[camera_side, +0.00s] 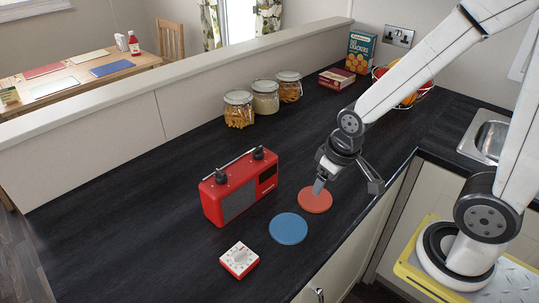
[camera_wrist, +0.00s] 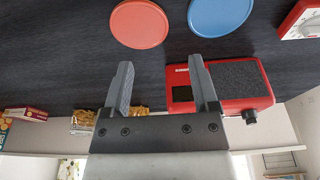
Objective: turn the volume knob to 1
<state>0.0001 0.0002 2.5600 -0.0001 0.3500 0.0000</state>
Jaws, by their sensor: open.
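A red radio (camera_side: 240,188) stands on the dark worktop, with two dark knobs on its top, one at the left end (camera_side: 221,176) and one at the right end (camera_side: 258,153). Which of them is the volume knob, and any numbers on them, are too small to tell. The radio also shows upside down in the wrist view (camera_wrist: 240,88), with one dark knob (camera_wrist: 250,117) visible. My gripper (camera_side: 345,188) is to the right of the radio, above the worktop near the orange disc, apart from the radio. In the wrist view its two fingers (camera_wrist: 160,85) are spread with nothing between them.
An orange disc (camera_side: 315,200) and a blue disc (camera_side: 288,229) lie in front of the radio. A red and white timer (camera_side: 239,260) is at the front. Glass jars (camera_side: 265,98), a cracker box (camera_side: 361,52) and a fruit basket (camera_side: 424,88) stand farther back. The worktop left of the radio is clear.

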